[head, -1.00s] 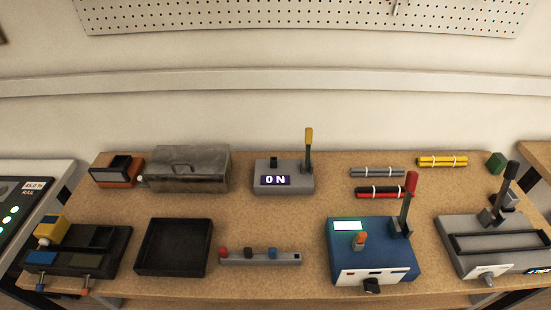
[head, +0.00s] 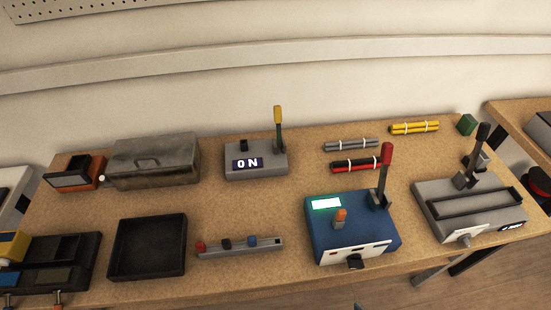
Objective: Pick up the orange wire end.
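A small orange-tipped piece (head: 341,217) stands upright on top of the blue box (head: 325,232), in front of its lit screen. It is the only small orange end I can make out, and I cannot tell whether it is a wire end. Neither of my grippers shows in the head view.
The blue box has a red-tipped lever (head: 386,160). To its left lie a grey rail (head: 265,247) with coloured knobs and a black tray (head: 118,250). The table's centre is clear.

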